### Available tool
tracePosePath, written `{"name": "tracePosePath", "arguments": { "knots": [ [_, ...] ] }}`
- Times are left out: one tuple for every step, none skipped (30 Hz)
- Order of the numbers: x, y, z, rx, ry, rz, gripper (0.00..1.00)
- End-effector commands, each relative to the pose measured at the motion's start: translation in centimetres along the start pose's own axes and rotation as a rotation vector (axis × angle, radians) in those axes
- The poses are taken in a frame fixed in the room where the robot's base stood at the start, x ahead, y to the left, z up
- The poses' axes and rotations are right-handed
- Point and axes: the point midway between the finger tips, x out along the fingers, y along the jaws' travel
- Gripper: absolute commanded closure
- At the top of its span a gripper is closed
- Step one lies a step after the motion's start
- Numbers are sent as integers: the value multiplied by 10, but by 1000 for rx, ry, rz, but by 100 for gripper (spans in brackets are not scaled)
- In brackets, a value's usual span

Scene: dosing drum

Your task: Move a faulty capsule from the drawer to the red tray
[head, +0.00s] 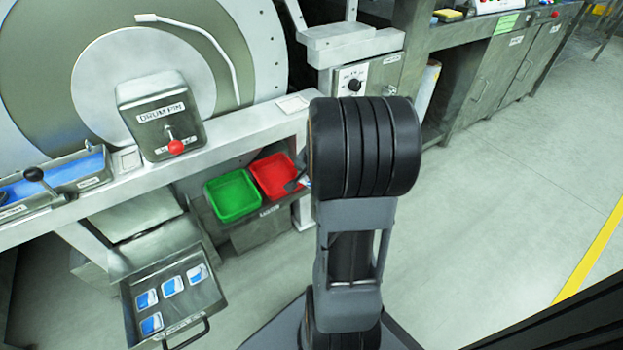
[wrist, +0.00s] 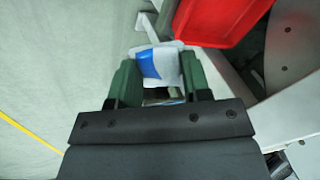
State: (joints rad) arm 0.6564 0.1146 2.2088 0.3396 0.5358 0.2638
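My gripper (wrist: 160,78) is shut on a white and blue capsule (wrist: 157,64), which sits between its two green fingers in the wrist view. The red tray (wrist: 212,22) lies just beyond the capsule, up and to the right; the capsule is outside it in that view. In the head view the red tray (head: 270,174) stands on a low shelf, with my gripper at its right edge, mostly hidden behind my arm. The visible part of the tray is empty. The open drawer (head: 186,322) at lower left holds several similar blue and white capsules (head: 172,286).
A green tray (head: 232,195) stands left of the red one. The bench top (head: 225,140) overhangs the shelf, with the drum pin box (head: 163,118) on it. A bench leg (head: 302,212) stands right of the shelf. The floor (head: 480,220) to the right is clear.

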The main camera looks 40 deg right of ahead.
Motion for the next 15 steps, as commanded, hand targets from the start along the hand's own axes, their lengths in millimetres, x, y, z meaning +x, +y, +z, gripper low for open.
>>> {"name": "tracePosePath", "arguments": {
  "knots": [
    [7, -5, -2, -4, -2, 0, 61],
    [10, -8, -3, -4, -2, 0, 61],
    [14, -12, -6, -3, -2, 0, 61],
    [18, -15, -8, -4, -2, 0, 61],
    [21, -18, -10, -5, -2, 0, 61],
    [25, -22, -12, -5, -3, 1, 61],
    [28, -26, -13, -5, -2, 1, 61],
    [32, -28, -15, -6, -3, 1, 61],
    [36, -33, -18, -6, -2, 1, 61],
    [39, -36, -19, -5, -3, 1, 61],
    [42, -39, -21, -6, -2, 0, 61],
    [47, -43, -23, -6, -3, 1, 61],
    [49, -46, -25, -6, -2, 0, 61],
    [52, -48, -26, -5, -2, 1, 61],
    [56, -52, -29, -6, -2, 1, 61]
  ]
}}
